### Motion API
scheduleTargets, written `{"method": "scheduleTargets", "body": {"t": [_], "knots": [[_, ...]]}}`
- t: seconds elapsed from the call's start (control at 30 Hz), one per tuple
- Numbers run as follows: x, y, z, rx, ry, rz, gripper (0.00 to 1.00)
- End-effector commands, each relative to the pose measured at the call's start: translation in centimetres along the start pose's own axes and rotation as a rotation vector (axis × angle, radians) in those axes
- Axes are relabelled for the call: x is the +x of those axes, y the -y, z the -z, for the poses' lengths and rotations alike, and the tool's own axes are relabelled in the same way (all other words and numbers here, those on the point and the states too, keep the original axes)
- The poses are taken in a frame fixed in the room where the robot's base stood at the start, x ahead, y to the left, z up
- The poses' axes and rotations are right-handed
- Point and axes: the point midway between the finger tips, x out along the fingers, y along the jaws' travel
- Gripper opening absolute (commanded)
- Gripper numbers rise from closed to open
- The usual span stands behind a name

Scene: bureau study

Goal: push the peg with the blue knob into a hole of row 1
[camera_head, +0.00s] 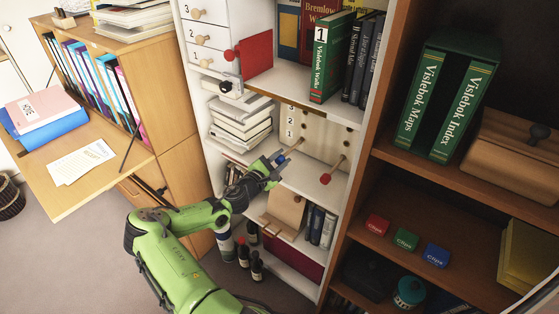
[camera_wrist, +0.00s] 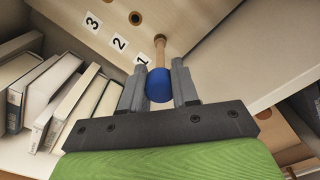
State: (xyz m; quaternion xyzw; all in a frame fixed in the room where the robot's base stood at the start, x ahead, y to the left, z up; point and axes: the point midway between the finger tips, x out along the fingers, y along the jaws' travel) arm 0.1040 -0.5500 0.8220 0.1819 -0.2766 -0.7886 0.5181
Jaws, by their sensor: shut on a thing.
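My gripper (camera_head: 276,164) is shut on the blue knob (camera_wrist: 158,86), with one grey finger on each side of it. The blue knob also shows in the head view (camera_head: 281,159). The peg's wooden shaft (camera_wrist: 160,52) points away from my gripper toward the pale hole board (camera_head: 320,135). Its far end meets the board near the label 1 (camera_wrist: 142,59); I cannot tell how deep it sits in a hole. Labels 2 (camera_wrist: 119,43) and 3 (camera_wrist: 92,22) stand farther along. A dark open hole (camera_wrist: 135,18) shows beyond the shaft.
A peg with a red knob (camera_head: 325,179) sticks out of the board to the right. Stacked books (camera_head: 240,122) stand left of the board. A shelf with binders (camera_head: 318,62) lies above it. A wooden box (camera_head: 286,207) stands on the shelf below.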

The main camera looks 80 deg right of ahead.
Motion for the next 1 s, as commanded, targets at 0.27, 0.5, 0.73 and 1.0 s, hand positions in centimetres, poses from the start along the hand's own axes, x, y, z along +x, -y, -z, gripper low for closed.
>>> {"method": "scheduleTargets", "body": {"t": [0.27,0.5,0.73,1.0], "knots": [[0.0,0.0,0.0,0.0,0.0,0.0,0.0],[0.6,0.0,0.0,0.0,0.001,0.001,0.0],[1.1,0.0,0.0,0.0,0.0,0.0,0.0],[1.5,0.0,0.0,-0.001,0.0,0.0,0.31]]}}
